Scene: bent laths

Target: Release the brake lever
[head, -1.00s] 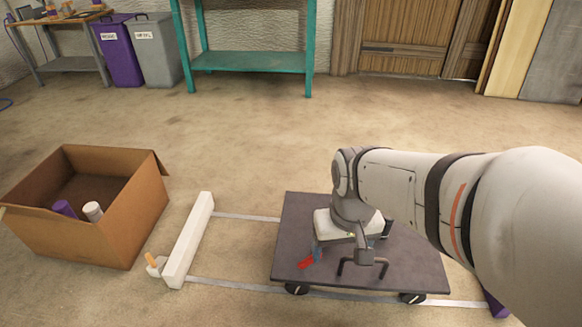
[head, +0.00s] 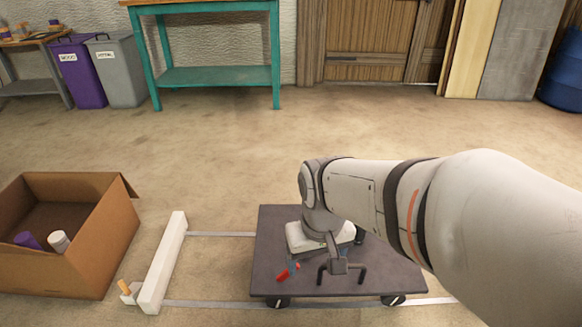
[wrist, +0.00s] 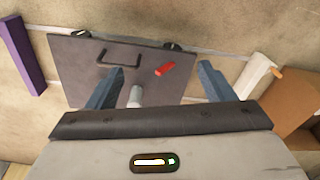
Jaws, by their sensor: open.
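A red lever (head: 287,272) sits on top of a dark grey flat cart (head: 268,240), near its front left. It also shows in the wrist view (wrist: 165,68), lying at a slant on the cart deck. My gripper (wrist: 159,67) is open and empty, pointing down over the cart. In the wrist view its two blue-grey fingers stand apart, with the red lever between their tips in the picture. I cannot tell how far above the lever they are. In the head view my gripper's body and arm cover the middle of the cart.
A black U-shaped handle (wrist: 118,56) stands on the cart near the lever. A grey cylinder (wrist: 136,96) shows between the fingers. A white bar (head: 163,265) with an orange-handled piece (head: 124,287) lies left, before a cardboard box (head: 110,245). Floor behind the cart is clear.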

